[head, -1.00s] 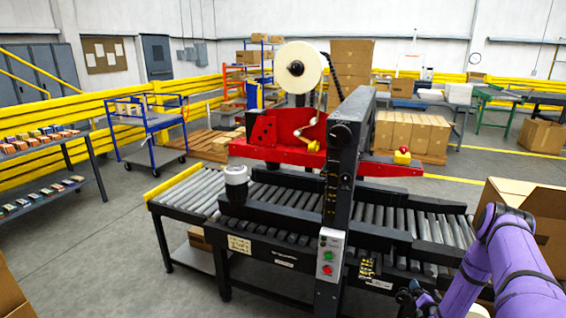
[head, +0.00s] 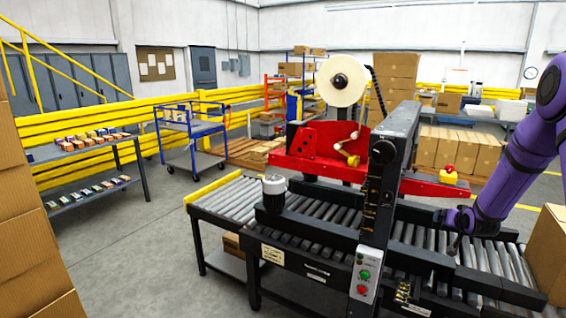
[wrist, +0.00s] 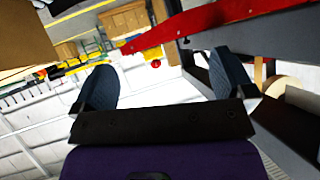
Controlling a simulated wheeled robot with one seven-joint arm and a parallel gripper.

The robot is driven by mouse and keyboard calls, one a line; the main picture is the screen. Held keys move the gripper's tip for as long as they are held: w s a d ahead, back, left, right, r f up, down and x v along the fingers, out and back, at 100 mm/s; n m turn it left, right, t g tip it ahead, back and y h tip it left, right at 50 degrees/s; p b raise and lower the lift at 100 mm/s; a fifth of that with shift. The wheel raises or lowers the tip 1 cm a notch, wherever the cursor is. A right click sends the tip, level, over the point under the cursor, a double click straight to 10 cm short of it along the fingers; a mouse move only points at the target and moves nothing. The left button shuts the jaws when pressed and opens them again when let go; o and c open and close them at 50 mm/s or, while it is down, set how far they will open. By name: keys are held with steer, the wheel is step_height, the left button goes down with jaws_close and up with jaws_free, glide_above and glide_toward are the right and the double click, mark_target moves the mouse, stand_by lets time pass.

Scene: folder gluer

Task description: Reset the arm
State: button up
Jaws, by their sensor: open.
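My purple arm comes down from the right edge of the head view. My gripper (wrist: 165,80) shows two dark fingers spread wide apart in the wrist view, with nothing between them. In the head view its dark end (head: 456,226) is in front of the roller conveyor, to the right of the machine's black column; its fingers are too small to make out there. The red and black taping machine (head: 322,140) stands over the rollers (head: 225,197). Its red part (wrist: 190,25) also crosses the top of the wrist view, beyond the fingers.
A control box with green and red buttons (head: 364,277) is on the column's front. An open-looking carton (head: 548,250) is at the right edge, and stacked cartons (head: 30,220) stand at the left. Grey floor (head: 150,250) is clear between them and the conveyor.

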steer(key=s+a+r+n+g, duration=0.1)
steer(key=s+a+r, duration=0.4)
steer(key=r, duration=0.3)
steer(key=s+a+r+n+g+y, duration=0.1)
steer(key=s+a+r, duration=0.45)
steer(key=r, duration=0.25)
steer(key=s+a+r+g, duration=0.1)
steer(key=s+a+r, duration=0.3)
steer(key=a+r, duration=0.3)
steer(key=s+a+r+n+g, duration=0.1)
steer(key=s+a+r, duration=0.1)
steer(key=s, duration=0.8)
steer(key=s+a+r+n+g+y, duration=0.1)
steer(key=s+a, duration=0.3)
steer(key=s, duration=0.5)
steer(key=s+a+r+n+g+y, duration=0.1)
steer(key=s+a+r, duration=0.2)
steer(key=s, duration=0.7)
steer(key=shift+s+a, duration=0.3)
steer(key=shift+a, duration=0.2)
steer(key=shift+c, duration=0.2)
